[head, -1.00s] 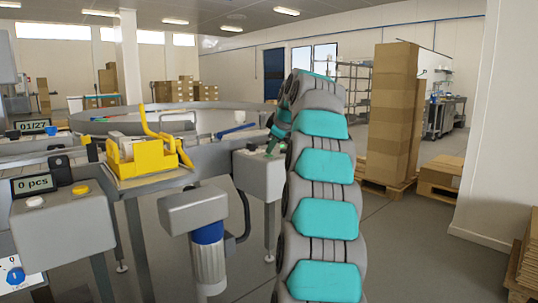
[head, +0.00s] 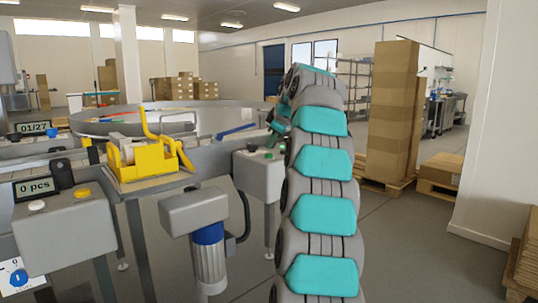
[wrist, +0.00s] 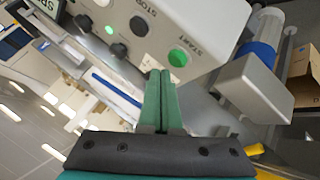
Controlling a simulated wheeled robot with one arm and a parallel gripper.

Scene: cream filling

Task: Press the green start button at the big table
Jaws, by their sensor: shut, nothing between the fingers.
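The green start button (wrist: 177,58), labelled START, shows in the wrist view on a grey control box (wrist: 205,25). A dark STOP button (wrist: 139,26) sits beside it. My gripper (wrist: 160,74) is shut and empty, its green fingers together. In the picture its tips lie just left of and below the start button; I cannot tell whether they touch the box. In the head view the control box (head: 258,175) stands beside the big round table (head: 190,118), and my arm partly hides its right side. My gripper (head: 270,147) is small there, over the box top.
A yellow tape dispenser (head: 145,158) sits on the conveyor frame at left. A grey motor unit (head: 208,240) hangs below it. A counter box with buttons (head: 70,225) is in the left foreground. Stacked cartons (head: 393,110) stand on a pallet to the right, with free floor before them.

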